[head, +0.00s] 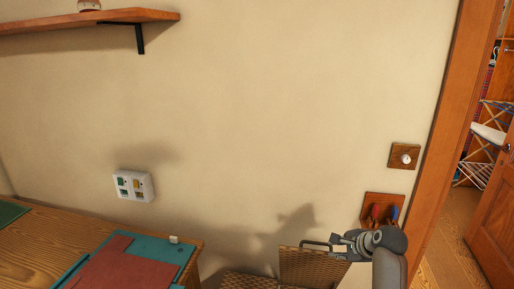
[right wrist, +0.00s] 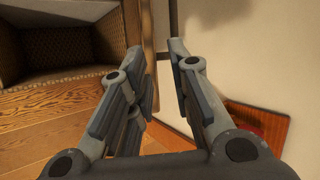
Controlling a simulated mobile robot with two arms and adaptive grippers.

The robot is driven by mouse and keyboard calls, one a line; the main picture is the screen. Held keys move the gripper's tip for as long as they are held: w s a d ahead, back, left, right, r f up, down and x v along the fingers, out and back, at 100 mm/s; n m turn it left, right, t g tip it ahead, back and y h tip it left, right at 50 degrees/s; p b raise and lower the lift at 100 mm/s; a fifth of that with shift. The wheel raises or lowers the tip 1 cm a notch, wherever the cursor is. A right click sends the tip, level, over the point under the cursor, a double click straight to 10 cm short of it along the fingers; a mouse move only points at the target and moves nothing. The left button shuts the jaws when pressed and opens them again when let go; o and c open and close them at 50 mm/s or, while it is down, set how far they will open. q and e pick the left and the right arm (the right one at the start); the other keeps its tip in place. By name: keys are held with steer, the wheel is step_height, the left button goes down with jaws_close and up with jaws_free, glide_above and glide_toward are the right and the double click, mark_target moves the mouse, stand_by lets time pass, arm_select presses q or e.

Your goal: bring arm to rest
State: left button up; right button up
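My right arm reaches up from the bottom right of the head view. Its gripper (head: 318,243) is in front of the beige wall, above a woven basket (head: 305,268) in the picture. In the right wrist view the two fingers of this gripper (right wrist: 157,55) stand apart with nothing between them. My left arm and left gripper are not in view.
A wooden desk (head: 35,245) with a red folder (head: 125,268) is at lower left. A shelf (head: 65,22) juts out above. A wall holder (head: 383,208) is close to my right wrist. A door frame (head: 447,135) stands at right.

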steer(key=s+a+f+n+g+h, duration=0.1)
steer(key=s+f+n, duration=0.4)
steer(key=s, duration=0.4)
steer(key=s+f+n+g+h, duration=0.15)
steer(key=s+f+n, duration=0.25)
steer(key=s, duration=0.5)
steer(key=s+a+n+g, duration=0.1)
steer(key=s+a+n, duration=0.4)
steer(key=s, duration=0.6)
steer(key=s+a+n+g, duration=0.2)
steer(key=s+n, duration=0.4)
steer(key=s, duration=0.5)
step_height(320, 180, down, 27)
steer(key=s, duration=0.1)
steer(key=s+d+f+g+b, duration=0.1)
steer(key=s+d+f+g, duration=0.1)
steer(key=s+f, duration=1.5)
steer(key=shift+d+n, duration=0.3)
steer(key=shift+d, duration=0.05)
